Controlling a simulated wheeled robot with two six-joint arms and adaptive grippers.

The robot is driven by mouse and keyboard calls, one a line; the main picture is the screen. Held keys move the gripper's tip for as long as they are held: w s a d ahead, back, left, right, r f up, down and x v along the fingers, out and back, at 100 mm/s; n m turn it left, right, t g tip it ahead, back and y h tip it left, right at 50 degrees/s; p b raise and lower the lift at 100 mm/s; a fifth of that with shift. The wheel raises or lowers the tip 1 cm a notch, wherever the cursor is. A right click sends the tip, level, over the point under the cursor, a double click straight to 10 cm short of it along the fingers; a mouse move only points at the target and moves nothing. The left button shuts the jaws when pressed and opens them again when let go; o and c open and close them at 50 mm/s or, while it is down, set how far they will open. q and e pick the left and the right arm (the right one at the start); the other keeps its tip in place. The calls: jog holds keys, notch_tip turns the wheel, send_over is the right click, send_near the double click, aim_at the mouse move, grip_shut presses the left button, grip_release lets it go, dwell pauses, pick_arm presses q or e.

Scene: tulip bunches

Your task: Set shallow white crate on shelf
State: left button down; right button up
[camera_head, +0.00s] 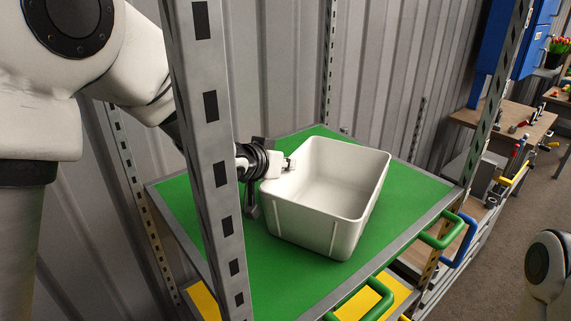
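The shallow white crate (315,229) is empty and upright on the green shelf (402,187), with its base appearing to rest on the surface. My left gripper (289,164) reaches in from the left past the shelf's front-left post. Its tip is at the crate's left rim, near the back left corner. Whether its fingers are closed on the rim or apart cannot be made out. My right gripper is out of view.
A perforated metal post (213,150) stands close to my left arm. Green handles (441,231) stick out at the shelf's front edge. A yellow shelf (376,297) lies below. A wooden workbench (505,118) with tools stands at the right. Green surface is free around the crate.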

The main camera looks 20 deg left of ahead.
pick_arm(q)
jog(key=c, duration=1.3)
grip_release()
jog(key=shift+f, duration=0.1)
jog(key=shift+s+r, duration=0.1)
jog(key=shift+r, duration=0.15)
jog(key=p+v, duration=0.3)
jog(key=v, duration=0.8)
jog(key=shift+s+a+r, duration=0.15)
jog(key=shift+s+r, duration=0.05)
jog(key=shift+s, duration=0.1)
